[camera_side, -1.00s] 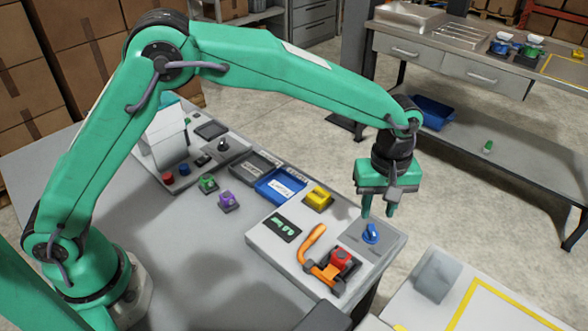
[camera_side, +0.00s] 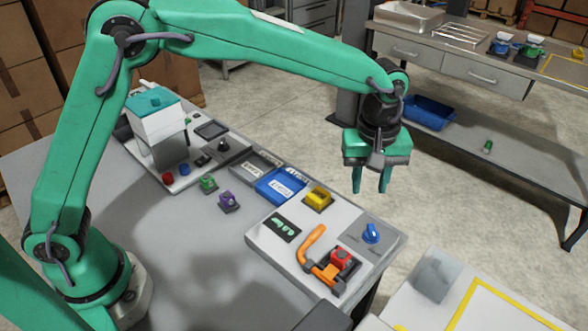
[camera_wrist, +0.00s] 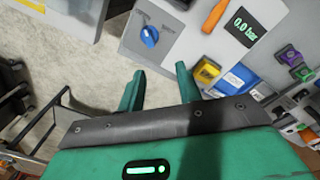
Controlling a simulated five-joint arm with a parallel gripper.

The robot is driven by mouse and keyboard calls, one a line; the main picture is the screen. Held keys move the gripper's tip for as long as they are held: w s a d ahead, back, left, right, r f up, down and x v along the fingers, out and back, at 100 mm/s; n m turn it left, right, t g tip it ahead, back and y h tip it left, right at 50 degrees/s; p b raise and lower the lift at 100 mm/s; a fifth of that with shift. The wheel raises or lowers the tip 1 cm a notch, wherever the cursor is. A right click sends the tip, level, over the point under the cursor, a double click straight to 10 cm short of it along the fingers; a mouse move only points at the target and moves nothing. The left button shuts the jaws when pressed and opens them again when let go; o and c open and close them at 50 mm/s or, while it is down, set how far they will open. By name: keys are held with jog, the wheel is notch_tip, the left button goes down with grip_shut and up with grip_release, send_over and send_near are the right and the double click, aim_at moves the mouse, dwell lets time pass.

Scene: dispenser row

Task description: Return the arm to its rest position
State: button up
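My gripper (camera_side: 370,190) hangs in the air above the right end of the bench, fingers pointing down. Its two green fingers stand apart with nothing between them; the wrist view also shows the gap (camera_wrist: 158,85). The blue knob (camera_side: 371,233) on the grey panel (camera_side: 262,236) lies below the fingers, clear of them. In the wrist view the blue knob (camera_wrist: 149,37) is beyond the fingertips. My arm is bent at the elbow and reaches out to the right.
Blue tray (camera_side: 268,192), purple block (camera_side: 229,200), green block (camera_side: 208,183) and a white-and-teal dispenser (camera_side: 157,118) stand further left. Open air surrounds my gripper.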

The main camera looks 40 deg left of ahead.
jog(key=s+a+r+m+t, duration=0.1)
jog(key=s+a+r, duration=0.25)
jog(key=a, duration=0.25)
jog(key=s+a+r+m+t, duration=0.1)
jog(key=s+a+r+m, duration=0.1)
jog(key=a+r, duration=0.25)
jog(key=s+a+r+m, duration=0.1)
jog(key=s+a+r, duration=0.2)
jog(key=a, duration=0.3)
jog(key=s+a+f+m+t, duration=0.1)
jog(key=s+a+m, duration=0.1)
jog(key=s+a, duration=0.3)
jog(key=s+a+m+t, duration=0.2)
jog(key=s+a, duration=0.3)
jog(key=s, duration=0.4)
jog(key=shift+s+f+m, duration=0.3)
jog(key=shift+f, duration=0.1)
jog(key=shift+o, duration=0.5)
